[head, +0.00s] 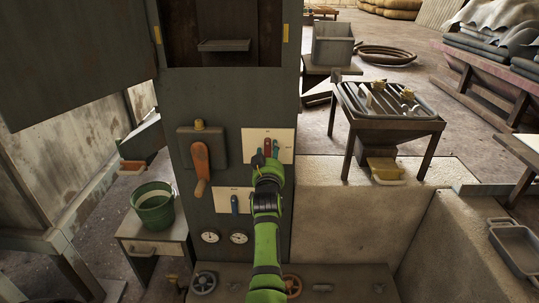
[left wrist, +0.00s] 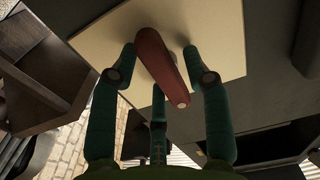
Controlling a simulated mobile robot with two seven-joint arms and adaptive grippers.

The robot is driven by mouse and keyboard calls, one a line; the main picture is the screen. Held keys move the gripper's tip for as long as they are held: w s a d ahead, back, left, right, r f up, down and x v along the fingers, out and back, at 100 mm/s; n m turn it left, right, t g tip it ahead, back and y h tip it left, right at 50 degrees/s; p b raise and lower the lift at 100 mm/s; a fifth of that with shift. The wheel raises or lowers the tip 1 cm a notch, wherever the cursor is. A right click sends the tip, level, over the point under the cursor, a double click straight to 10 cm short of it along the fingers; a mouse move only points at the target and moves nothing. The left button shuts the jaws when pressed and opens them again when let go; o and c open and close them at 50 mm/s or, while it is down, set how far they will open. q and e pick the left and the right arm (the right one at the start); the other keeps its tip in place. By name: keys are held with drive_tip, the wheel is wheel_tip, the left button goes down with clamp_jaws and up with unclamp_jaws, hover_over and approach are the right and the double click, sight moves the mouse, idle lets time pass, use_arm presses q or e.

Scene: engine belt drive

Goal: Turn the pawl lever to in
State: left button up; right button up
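In the left wrist view the red lever (left wrist: 164,68) slants between the spread fingers of my left gripper (left wrist: 163,62), over the white plate (left wrist: 95,35). The gripper is open, with gaps visible on both sides of the lever. My right gripper is out of view.
A large orange lever (head: 201,165) is left of the plate. A green bucket (head: 153,207) stands left, and a low concrete wall (head: 335,205) is right.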

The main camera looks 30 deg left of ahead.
sight(270, 117)
use_arm(q)
wheel_tip(270, 117, up, 10)
drive_tip(key=shift+r, duration=0.1)
idle(0.6)
